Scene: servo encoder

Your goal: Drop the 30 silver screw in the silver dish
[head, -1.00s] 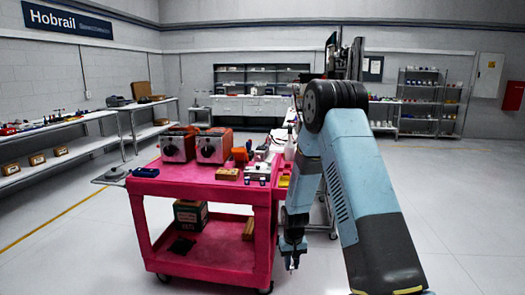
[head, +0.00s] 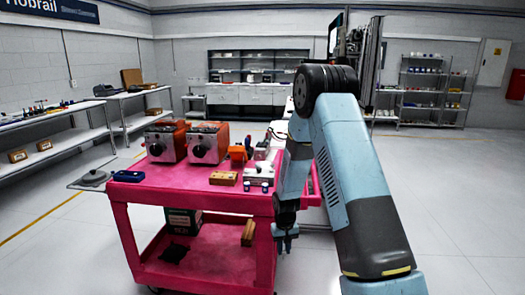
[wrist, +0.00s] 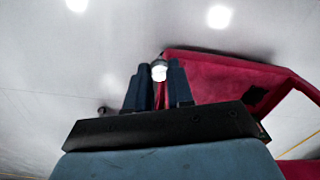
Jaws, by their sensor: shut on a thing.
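My gripper (head: 285,246) hangs low at the right side of the pink cart, its fingers pointing down below the level of the cart top. In the wrist view my gripper (wrist: 160,84) is shut on a small, shiny silver screw (wrist: 159,71), whose bright rounded end shows between the blue fingertips. The number on it cannot be read. I cannot pick out the silver dish for certain in either view. The far right part of the cart top is hidden behind my arm.
The pink cart (head: 190,195) carries two red-and-grey machines (head: 165,142) (head: 208,143), a wooden block (head: 223,178), a silver fixture (head: 259,175) and an orange part (head: 238,153). Its lower shelf holds a dark box (head: 183,221). Open floor lies at right; shelves (head: 433,90) stand behind.

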